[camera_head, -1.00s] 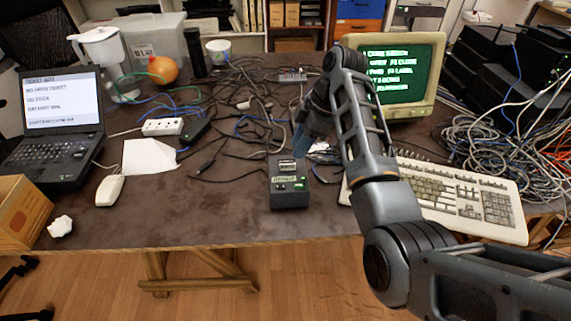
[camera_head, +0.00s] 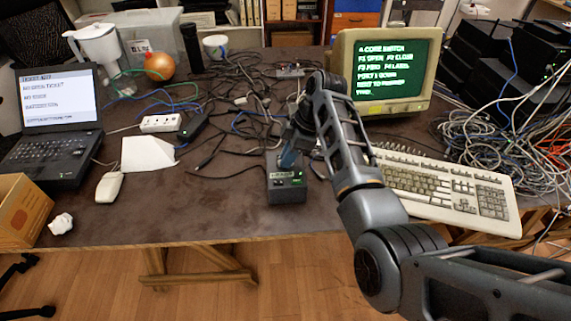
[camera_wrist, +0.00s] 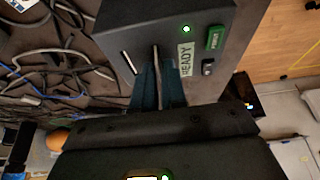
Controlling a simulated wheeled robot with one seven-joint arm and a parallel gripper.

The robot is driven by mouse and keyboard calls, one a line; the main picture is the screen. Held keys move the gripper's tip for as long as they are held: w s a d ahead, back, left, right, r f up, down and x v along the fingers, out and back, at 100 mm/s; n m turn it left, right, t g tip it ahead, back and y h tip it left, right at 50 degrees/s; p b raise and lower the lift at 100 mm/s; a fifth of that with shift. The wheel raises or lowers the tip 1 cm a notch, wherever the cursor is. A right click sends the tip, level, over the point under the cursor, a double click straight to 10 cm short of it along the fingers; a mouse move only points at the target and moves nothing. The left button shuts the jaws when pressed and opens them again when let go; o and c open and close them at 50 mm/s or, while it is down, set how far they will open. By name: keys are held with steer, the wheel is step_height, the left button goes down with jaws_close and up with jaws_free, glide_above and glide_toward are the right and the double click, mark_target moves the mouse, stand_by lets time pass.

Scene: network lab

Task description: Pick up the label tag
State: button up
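A dark box (camera_head: 286,190) with a READY label and a green button stands near the front middle of the table. It fills the top of the wrist view (camera_wrist: 200,22). My gripper (camera_head: 288,160) is at the top of the box, pointing down. In the wrist view, its two blue-grey fingers (camera_wrist: 158,82) straddle a thin grey upright strip (camera_wrist: 156,62), which looks like the label tag seen edge-on. The fingers are close together. I cannot tell whether they press on the strip. A pale slit (camera_wrist: 128,62) lies beside it on the box.
Tangled cables lie behind the box. A keyboard (camera_head: 445,188) and a green-text monitor (camera_head: 388,72) are to the right. A laptop (camera_head: 50,130), a mouse (camera_head: 109,187) and a paper sheet (camera_head: 147,153) are to the left.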

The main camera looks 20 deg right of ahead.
jaws_close()
steer(key=shift+r, duration=0.6)
step_height(320, 180, up, 3)
steer(key=shift+f+b, duration=0.15)
steer(key=shift+b, duration=0.25)
steer(key=s+d+r+p, duration=0.4)
steer(key=s+d+r, duration=0.2)
steer(key=d+r, duration=0.4)
steer(key=shift+r+p, duration=0.35)
steer(key=shift+r, duration=0.4)
steer(key=shift+r, duration=0.1)
